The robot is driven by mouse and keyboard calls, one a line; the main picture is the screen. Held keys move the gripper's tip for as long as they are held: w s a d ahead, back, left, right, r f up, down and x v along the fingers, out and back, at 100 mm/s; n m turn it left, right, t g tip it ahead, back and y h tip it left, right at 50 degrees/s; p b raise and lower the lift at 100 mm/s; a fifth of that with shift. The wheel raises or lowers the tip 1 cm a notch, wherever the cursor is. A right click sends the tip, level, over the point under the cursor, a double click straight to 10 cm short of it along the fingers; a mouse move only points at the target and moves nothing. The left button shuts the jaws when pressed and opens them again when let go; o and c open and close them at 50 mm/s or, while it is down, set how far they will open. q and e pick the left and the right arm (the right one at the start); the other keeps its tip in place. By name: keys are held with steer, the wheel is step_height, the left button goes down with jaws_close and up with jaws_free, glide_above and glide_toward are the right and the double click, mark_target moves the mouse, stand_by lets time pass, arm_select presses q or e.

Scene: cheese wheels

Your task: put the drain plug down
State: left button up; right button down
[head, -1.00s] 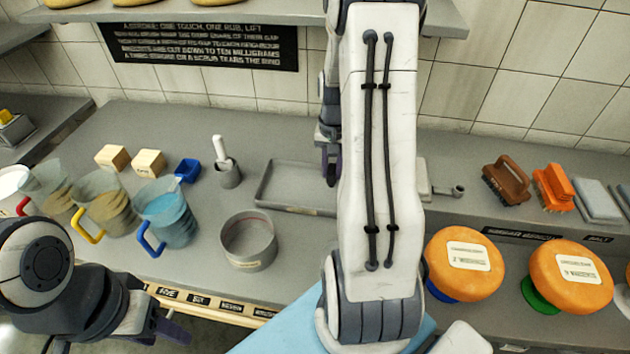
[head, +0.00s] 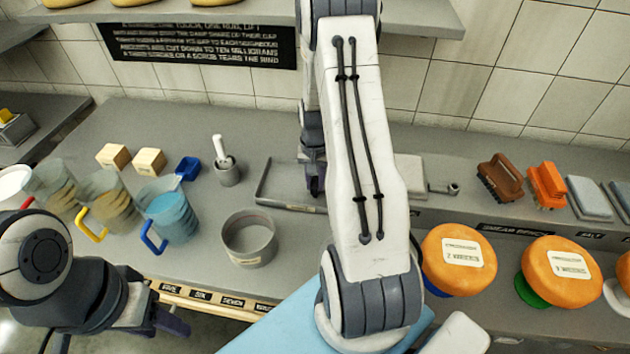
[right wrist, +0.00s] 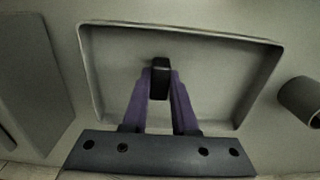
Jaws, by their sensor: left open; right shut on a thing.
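My right gripper (right wrist: 160,85) is shut on a small black piece, the drain plug (right wrist: 159,68), in the right wrist view. It holds the plug over the floor of a shallow grey tray (right wrist: 270,85); I cannot tell whether the plug touches it. In the head view my right gripper (head: 314,180) is partly hidden by my own arm at the tray (head: 264,180), whose right part is also hidden. My left gripper (head: 172,318) is open and empty at the lower left, in front of the bench's front edge.
A grey round pot (head: 249,240) stands in front of the tray. A mortar with a white pestle (head: 226,165), a blue scoop (head: 188,168) and several jugs (head: 168,212) are to the left. Brushes (head: 500,178) and orange cheese wheels (head: 459,258) are to the right.

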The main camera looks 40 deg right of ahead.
mark_target(315, 182)
steer(key=c, duration=0.7)
jaws_free()
steer(key=shift+r, duration=0.5)
step_height(315, 182, up, 11)
steer(key=b, duration=0.2)
steer(key=shift+r, duration=0.15)
